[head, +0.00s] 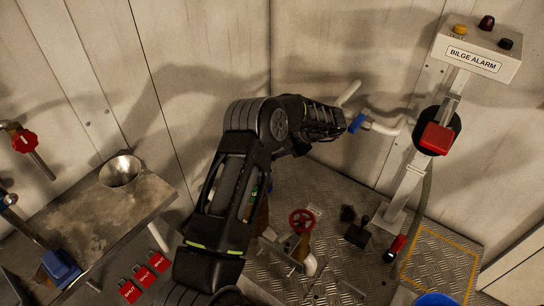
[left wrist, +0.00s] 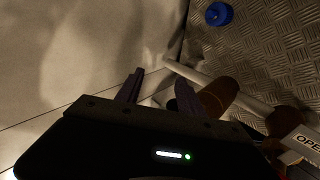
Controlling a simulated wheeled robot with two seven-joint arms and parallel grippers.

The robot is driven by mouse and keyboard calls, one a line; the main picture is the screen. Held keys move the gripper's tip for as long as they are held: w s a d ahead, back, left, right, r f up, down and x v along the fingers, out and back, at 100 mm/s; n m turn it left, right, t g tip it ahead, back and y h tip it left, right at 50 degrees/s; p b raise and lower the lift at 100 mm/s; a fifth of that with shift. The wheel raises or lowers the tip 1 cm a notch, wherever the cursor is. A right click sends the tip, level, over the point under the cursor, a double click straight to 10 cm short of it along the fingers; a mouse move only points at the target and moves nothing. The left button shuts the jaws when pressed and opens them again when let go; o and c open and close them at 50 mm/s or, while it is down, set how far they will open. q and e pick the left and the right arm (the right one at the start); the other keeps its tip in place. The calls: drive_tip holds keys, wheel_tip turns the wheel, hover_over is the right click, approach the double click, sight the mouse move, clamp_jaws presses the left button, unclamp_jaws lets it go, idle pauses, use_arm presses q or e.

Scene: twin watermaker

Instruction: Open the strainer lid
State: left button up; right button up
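My left arm comes up from the bottom of the head view and bends right, with its gripper (head: 325,117) in front of the wall near the white pipe. In the left wrist view the two dark fingers of the left gripper (left wrist: 160,92) stand apart with nothing between them. Brown cylinders (left wrist: 217,97) lie just right of the fingers, beside a pale pipe. In the head view a brown cylindrical body (head: 259,218) shows partly behind my arm. I cannot tell which part is the strainer lid. My right gripper is not in view.
A red-handled valve (head: 302,220) stands on the metal floor. A bench (head: 85,225) with a metal funnel (head: 120,171) is at left.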

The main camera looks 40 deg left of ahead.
use_arm(q)
drive_tip(key=shift+r, duration=2)
drive_tip(key=shift+c, duration=0.2)
